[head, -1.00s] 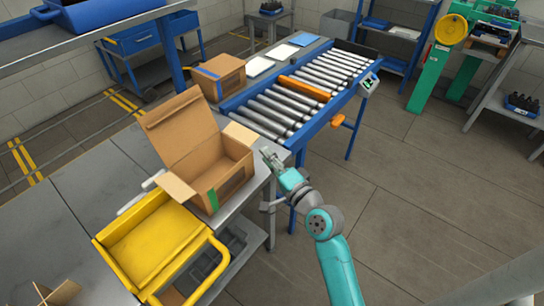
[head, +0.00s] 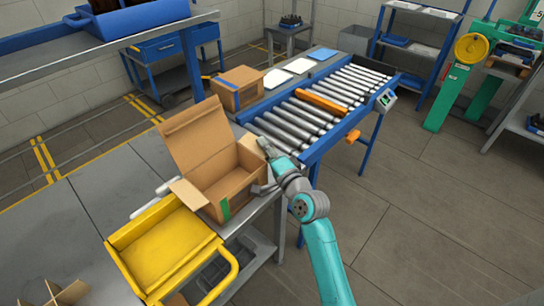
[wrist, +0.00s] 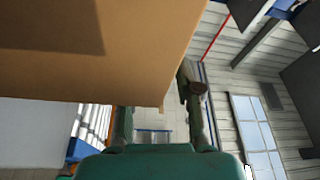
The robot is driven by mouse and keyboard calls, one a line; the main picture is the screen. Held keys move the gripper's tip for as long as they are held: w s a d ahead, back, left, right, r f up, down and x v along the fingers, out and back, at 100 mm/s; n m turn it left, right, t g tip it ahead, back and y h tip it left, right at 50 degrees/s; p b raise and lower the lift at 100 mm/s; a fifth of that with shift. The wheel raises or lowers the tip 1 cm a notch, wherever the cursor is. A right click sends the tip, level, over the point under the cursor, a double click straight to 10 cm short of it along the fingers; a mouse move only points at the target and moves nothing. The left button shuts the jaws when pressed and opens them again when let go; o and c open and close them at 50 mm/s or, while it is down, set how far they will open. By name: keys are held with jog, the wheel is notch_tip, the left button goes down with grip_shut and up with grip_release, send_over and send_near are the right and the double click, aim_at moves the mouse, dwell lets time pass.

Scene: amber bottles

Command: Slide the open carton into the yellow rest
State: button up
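The open carton (head: 228,188) stands upright on the grey table, its big back flap raised and side flaps spread. A green strip marks its front corner. The yellow rest (head: 124,240), a shallow tray with a tubular rail at its right, sits in front of the carton, toward the lower left, and looks empty. My gripper (head: 265,146) is at the carton's right side, overlapping its right flap. In the wrist view, my gripper (wrist: 160,112) has its fingers wide apart, with a brown carton wall (wrist: 120,75) close across the upper left. Contact cannot be told.
A roller conveyor (head: 318,108) with an orange bar runs behind, toward the right. A closed taped box (head: 238,90) stands at its left end. A blue-edged shelf (head: 130,22) overhangs the back left. Cardboard dividers (head: 62,292) lie front left.

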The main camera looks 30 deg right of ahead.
jog(key=shift+w, duration=0.5)
grip_shut()
jog(key=shift+a, duration=0.2)
